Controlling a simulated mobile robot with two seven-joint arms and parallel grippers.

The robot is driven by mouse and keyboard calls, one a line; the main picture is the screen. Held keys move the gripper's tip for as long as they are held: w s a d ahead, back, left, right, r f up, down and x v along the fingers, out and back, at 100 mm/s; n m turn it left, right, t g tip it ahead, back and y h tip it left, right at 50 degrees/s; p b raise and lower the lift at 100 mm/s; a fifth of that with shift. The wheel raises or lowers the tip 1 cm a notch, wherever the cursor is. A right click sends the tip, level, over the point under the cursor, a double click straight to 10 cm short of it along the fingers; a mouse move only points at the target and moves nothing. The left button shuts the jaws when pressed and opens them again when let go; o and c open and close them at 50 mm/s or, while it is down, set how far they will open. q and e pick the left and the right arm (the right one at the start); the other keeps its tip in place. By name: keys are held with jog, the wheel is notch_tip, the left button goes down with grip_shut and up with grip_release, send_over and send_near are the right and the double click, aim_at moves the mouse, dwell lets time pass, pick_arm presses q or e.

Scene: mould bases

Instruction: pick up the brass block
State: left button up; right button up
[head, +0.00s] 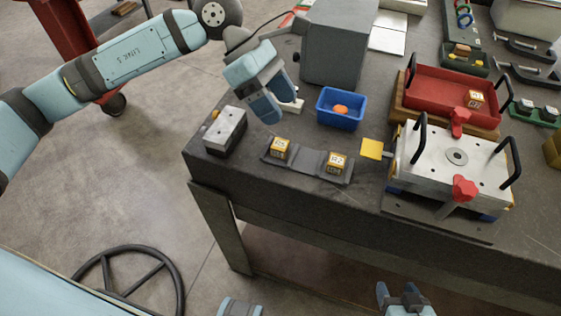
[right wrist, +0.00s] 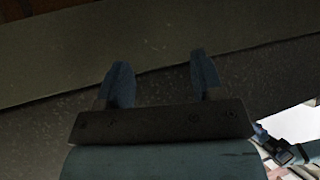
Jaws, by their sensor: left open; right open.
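Two small brass-yellow blocks with pale marked faces sit on a dark grey strip (head: 310,160) near the table's front edge: a left block (head: 280,148) and a right block (head: 337,163). A similar block (head: 475,98) lies in the red tray (head: 435,92). I cannot tell which one is the task's brass block. My left gripper (head: 279,108) is open above the table, just behind the left block and apart from it. My right gripper (head: 407,294) is open and empty, low in front of the table; its two spread fingers show in the right wrist view (right wrist: 161,80).
A grey metal block (head: 225,130) stands left of the strip. A blue bin (head: 340,110) with an orange item is behind it. A white mould plate (head: 430,165) with black handles and red knobs stands right, beside a yellow square (head: 371,149). A large grey box (head: 335,45) stands behind.

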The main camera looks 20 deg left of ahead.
aim_at(281, 143)
pick_arm(q)
jog(key=w+a+t+y+b, duration=0.1)
jog(key=w+a+t+y, duration=0.15)
jog(key=a, duration=0.25)
jog(key=shift+m+g+y, duration=0.3)
jog(key=shift+g+y, duration=0.05)
jog(key=x, duration=0.9)
jog(key=a+x, duration=0.1)
jog(key=x, duration=0.4)
jog(key=shift+f, duration=0.15)
jog(key=c, duration=1.2)
jog(key=shift+o, duration=0.2)
notch_tip(281, 143, up, 20)
